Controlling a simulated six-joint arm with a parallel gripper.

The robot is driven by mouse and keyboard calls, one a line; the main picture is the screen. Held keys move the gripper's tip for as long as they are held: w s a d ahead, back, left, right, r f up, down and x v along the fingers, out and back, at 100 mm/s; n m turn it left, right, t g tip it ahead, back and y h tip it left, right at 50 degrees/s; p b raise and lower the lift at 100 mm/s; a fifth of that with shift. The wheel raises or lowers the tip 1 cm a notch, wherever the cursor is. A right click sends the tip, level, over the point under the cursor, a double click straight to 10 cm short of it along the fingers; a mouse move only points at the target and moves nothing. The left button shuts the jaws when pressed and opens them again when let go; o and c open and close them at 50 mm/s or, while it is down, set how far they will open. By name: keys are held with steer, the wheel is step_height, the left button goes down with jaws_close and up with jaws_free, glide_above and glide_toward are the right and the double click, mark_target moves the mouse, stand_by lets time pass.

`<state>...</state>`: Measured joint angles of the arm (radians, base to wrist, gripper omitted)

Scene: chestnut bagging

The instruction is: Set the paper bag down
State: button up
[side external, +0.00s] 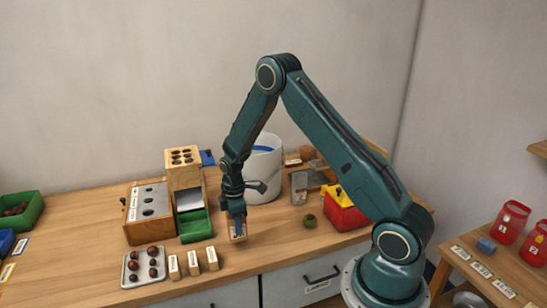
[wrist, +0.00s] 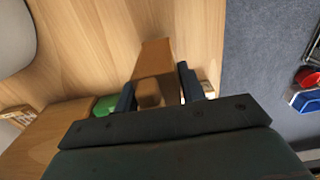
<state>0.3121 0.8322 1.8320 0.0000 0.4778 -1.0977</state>
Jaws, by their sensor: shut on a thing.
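A small brown paper bag (side external: 238,234) is between the fingers of my gripper (side external: 236,218), which points down low over the wooden table, close to the front edge. In the wrist view the bag (wrist: 154,58) stands out between the two dark fingers of my gripper (wrist: 158,90). The gripper is shut on it. I cannot tell whether the bag's bottom touches the table. Several similar paper bags stand in a row to the left, including the nearest one (side external: 212,258), with a gap between it and the held bag.
A metal tray with chestnuts (side external: 130,280) lies left of the bags. A green bin (side external: 195,226) and a wooden sizing box (side external: 133,233) stand behind. A white bucket (side external: 265,180), a green burr (side external: 310,221) and a red container (side external: 342,215) are to the right.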

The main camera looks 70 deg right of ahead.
steer(key=shift+f, duration=1.5)
steer(key=shift+f, duration=0.15)
steer(key=o, duration=1.1)
step_height(320, 180, up, 12)
steer(key=shift+f, duration=0.2)
steer(key=shift+r, duration=0.4)
